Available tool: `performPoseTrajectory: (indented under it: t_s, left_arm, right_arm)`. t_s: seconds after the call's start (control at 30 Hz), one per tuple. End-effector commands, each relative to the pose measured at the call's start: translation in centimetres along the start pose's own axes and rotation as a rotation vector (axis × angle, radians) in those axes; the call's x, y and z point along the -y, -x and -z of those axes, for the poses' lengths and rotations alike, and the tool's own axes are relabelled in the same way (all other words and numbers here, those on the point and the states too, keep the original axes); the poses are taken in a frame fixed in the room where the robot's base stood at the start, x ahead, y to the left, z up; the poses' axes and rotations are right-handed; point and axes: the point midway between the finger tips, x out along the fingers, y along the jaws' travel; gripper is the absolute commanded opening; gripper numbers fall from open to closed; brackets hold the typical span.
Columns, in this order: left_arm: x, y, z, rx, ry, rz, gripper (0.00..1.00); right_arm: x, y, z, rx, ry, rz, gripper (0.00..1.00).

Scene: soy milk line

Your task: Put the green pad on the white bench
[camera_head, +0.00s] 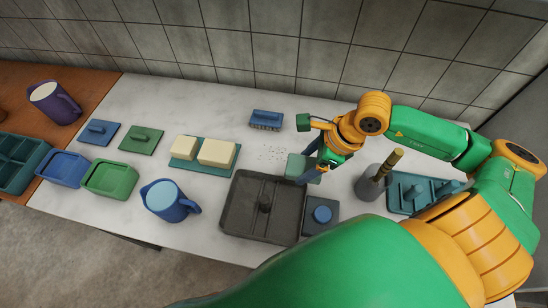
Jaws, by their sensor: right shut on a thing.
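The green pad (297,164) is a small pale green square in the middle of the head view, just behind the dark grey tray. My right gripper (310,164) reaches in from the right and is shut on the pad, with its dark fingers at the pad's right side. Part of the pad is hidden by the fingers. The pad is over the white bench (215,112); I cannot tell whether it touches the top. My left gripper is not in view.
Dark specks lie left of the pad, and a blue brush (266,120) stands behind them. The divided tray (234,205) and a grey cup (369,190) are close by. Pale blocks (217,152), a blue jug (166,201) and a green tub (110,180) stand left. The back strip is mostly clear.

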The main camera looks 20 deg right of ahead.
Motion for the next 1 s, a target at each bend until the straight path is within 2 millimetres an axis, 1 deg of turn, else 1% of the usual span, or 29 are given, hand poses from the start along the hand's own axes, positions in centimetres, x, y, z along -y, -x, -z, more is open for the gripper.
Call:
performPoseTrajectory:
  t_s: [0.03, 0.07, 0.17, 0.2, 0.23, 0.3, 0.33, 0.4, 0.5, 0.57, 0.7, 0.83, 1.0]
  left_arm:
    - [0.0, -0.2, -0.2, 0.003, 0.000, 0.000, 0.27]
    - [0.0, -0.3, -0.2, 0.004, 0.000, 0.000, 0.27]
    - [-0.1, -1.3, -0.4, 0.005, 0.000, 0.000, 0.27]
    - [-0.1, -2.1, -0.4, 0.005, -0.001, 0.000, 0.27]
    - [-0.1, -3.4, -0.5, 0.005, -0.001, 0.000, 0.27]
    - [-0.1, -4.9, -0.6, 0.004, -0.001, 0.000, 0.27]
    - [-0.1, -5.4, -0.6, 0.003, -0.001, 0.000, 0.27]
    - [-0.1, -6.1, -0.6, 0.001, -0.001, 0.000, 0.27]
    - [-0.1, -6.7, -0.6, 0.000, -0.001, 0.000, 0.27]
    - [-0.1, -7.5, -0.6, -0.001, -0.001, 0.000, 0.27]
    - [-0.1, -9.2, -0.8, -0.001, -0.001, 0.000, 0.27]
    - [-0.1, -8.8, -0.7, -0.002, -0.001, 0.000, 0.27]
    - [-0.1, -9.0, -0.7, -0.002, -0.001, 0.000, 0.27]
  right_arm:
    - [0.7, -0.8, -0.9, 0.013, -0.003, -0.003, 0.29]
    - [1.1, -1.3, -1.3, 0.011, 0.001, -0.005, 0.29]
    - [3.4, -3.9, -2.8, 0.008, -0.002, -0.005, 0.29]
    - [4.2, -5.1, -3.3, 0.006, 0.001, -0.008, 0.29]
    - [4.6, -6.6, -3.0, 0.003, 0.001, -0.006, 0.29]
    - [5.6, -8.6, -3.2, 0.001, 0.001, -0.006, 0.29]
    - [5.9, -9.1, -3.3, 0.001, 0.001, -0.006, 0.29]
    - [6.5, -10.1, -3.6, 0.001, 0.002, -0.005, 0.29]
    - [7.0, -10.7, -3.8, 0.000, 0.003, -0.004, 0.29]
    - [7.3, -11.5, -3.9, 0.000, 0.002, -0.005, 0.29]
    - [7.2, -14.0, -2.8, -0.001, 0.001, -0.007, 0.29]
    - [7.3, -13.6, -2.9, -0.002, 0.003, -0.004, 0.29]
    - [7.3, -13.8, -2.8, -0.002, 0.003, -0.003, 0.29]
